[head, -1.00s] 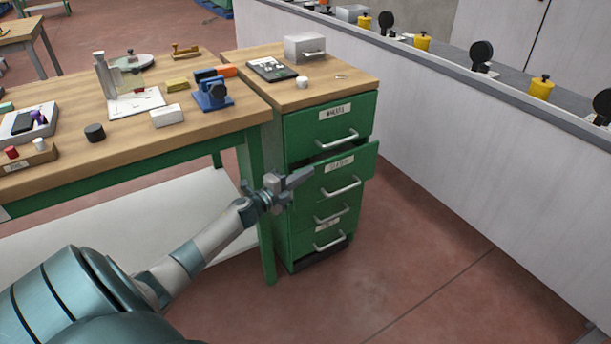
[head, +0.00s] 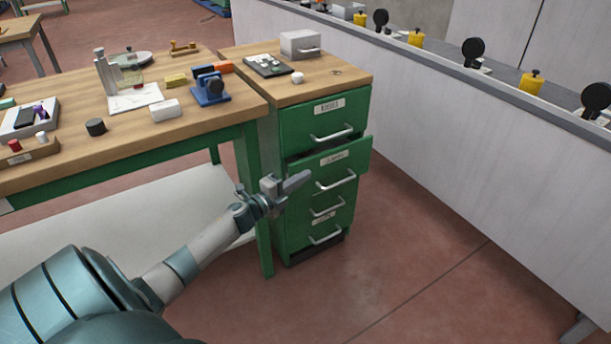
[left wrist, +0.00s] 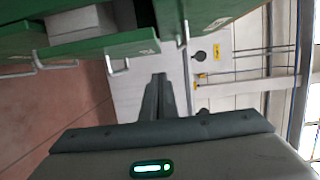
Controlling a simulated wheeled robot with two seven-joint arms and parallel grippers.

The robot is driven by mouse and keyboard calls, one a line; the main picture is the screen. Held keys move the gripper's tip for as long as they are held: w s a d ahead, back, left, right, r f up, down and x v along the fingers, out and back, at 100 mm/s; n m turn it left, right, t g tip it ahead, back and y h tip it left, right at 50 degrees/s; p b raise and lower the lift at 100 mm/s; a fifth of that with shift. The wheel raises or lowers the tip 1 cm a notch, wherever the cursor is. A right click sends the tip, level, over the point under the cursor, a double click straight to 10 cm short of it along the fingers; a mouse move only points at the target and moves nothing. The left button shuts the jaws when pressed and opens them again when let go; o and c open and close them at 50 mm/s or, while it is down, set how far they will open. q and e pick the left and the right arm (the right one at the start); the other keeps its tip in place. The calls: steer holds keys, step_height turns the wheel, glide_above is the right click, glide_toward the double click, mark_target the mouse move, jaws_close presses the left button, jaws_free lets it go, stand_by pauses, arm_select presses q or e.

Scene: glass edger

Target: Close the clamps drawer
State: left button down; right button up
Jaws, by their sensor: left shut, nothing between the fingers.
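The green drawer cabinet (head: 280,200) stands at the right end of the workbench. Its second drawer from the top (head: 352,158) is pulled partly out, with a dark gap above its front. The label on that drawer is too blurred to read surely. A bar handle (head: 337,181) is on its front. My left gripper (head: 308,174) is shut and empty, just left of that handle in the head view; I cannot tell whether it touches the drawer. In the left wrist view, the closed fingers (left wrist: 159,78) point toward the wall, with green drawer fronts (left wrist: 100,47) at upper left. My right gripper is not in view.
The top drawer (head: 325,117) and lower drawers look shut. A grey box (head: 299,43) and a tray (head: 268,65) are on the cabinet top. The workbench (head: 60,165) is on the left, and a low pale wall (head: 450,140) on the right. The floor in front is clear.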

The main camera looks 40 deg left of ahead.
arm_select(q)
steer(key=s, duration=0.8)
steer(key=shift+a+r, duration=0.15)
steer(key=shift+a, duration=0.25)
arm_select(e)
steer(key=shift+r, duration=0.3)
